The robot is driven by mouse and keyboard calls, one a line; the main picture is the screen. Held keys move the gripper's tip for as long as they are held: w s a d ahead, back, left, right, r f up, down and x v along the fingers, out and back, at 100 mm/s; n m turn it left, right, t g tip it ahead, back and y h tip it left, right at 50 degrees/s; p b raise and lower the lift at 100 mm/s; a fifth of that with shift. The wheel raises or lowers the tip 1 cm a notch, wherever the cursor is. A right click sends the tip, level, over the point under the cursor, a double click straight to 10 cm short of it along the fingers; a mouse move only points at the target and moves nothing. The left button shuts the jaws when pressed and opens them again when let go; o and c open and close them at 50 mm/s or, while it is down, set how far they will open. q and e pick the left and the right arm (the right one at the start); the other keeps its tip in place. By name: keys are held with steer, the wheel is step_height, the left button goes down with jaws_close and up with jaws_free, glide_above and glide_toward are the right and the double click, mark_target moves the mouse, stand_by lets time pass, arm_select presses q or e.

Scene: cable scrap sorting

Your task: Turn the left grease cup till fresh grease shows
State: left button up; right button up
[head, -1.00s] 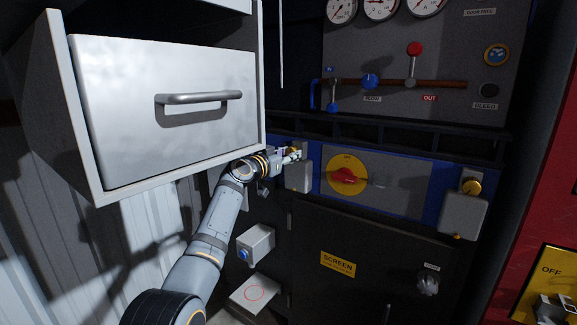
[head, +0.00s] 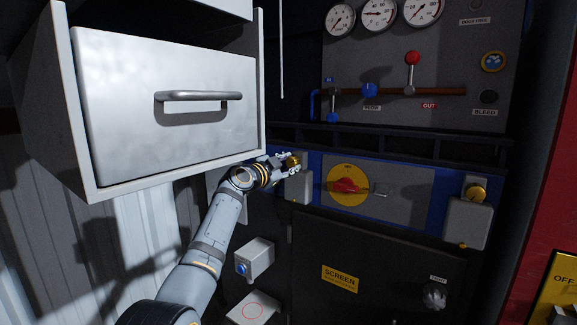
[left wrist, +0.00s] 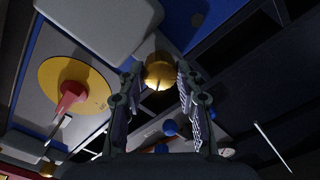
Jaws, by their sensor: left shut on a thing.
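The left grease cup (head: 295,160) is a small brass cap on a grey housing (head: 298,187), left of the yellow disc. My left gripper (head: 291,163) is at it, shut on the cap from the left side. In the left wrist view the brass cup (left wrist: 159,73) sits between the two fingertips of the left gripper (left wrist: 159,80). I cannot make out any fresh grease at this cup. The right grease cup (head: 475,193) is a brass cap on a grey housing. My right gripper is not in view.
A grey drawer cabinet (head: 165,105) hangs close above my left arm. A yellow disc with a red handle (head: 346,186) is right of the cup. A dark rail (head: 400,143) runs above. A grey box with a blue button (head: 254,258) is below.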

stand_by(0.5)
arm_select(q)
steer(key=o, duration=1.1)
steer(key=shift+o, duration=0.2)
steer(key=v, duration=1.2)
